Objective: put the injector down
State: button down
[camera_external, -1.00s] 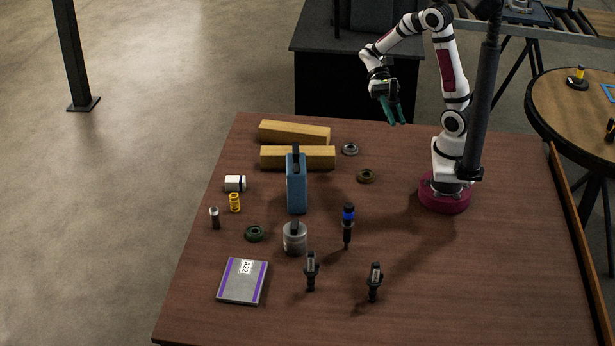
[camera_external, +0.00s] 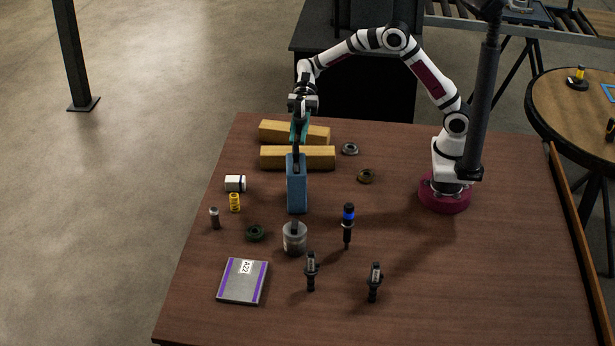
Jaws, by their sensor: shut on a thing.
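The block stands upright and seems to rest on the table. Which thing is the injector is not clear from this view. A slim black part with a blue band (camera_external: 347,222) stands upright right of the block. Two dark upright parts, one at the front (camera_external: 311,270) and one to its right (camera_external: 375,281), stand apart from the gripper.
Two yellow bars (camera_external: 297,158) lie behind the block. A grey cylinder (camera_external: 294,240) is in front of it. Small rings, a yellow spring (camera_external: 235,202), a white cylinder (camera_external: 235,183) and a flat A22 box (camera_external: 243,282) lie around. The table's right side is largely clear.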

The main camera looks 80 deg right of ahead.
jog(key=w+a+r+m+t+h, duration=0.25)
jog(key=w+a+m+t, duration=0.25)
jog(key=w+a, duration=0.35)
jog(key=w+a+r+m+t+h, duration=0.1)
jog(key=w+a+r+m+t, duration=0.3)
jog(key=w+a, duration=0.45)
send_over(226, 280)
jog(key=shift+t, duration=0.3)
jog(key=f, duration=2.5)
jog(key=shift+d+f, duration=0.25)
jog(key=shift+a+f, duration=0.15)
jog(key=shift+f, duration=0.95)
jog(key=shift+a+f, duration=0.15)
jog(key=shift+f, duration=0.95)
jog(key=c, duration=0.8)
grip_release()
jog(key=shift+f+h, duration=0.15)
jog(key=shift+h, duration=0.1)
jog(key=shift+o, duration=0.2)
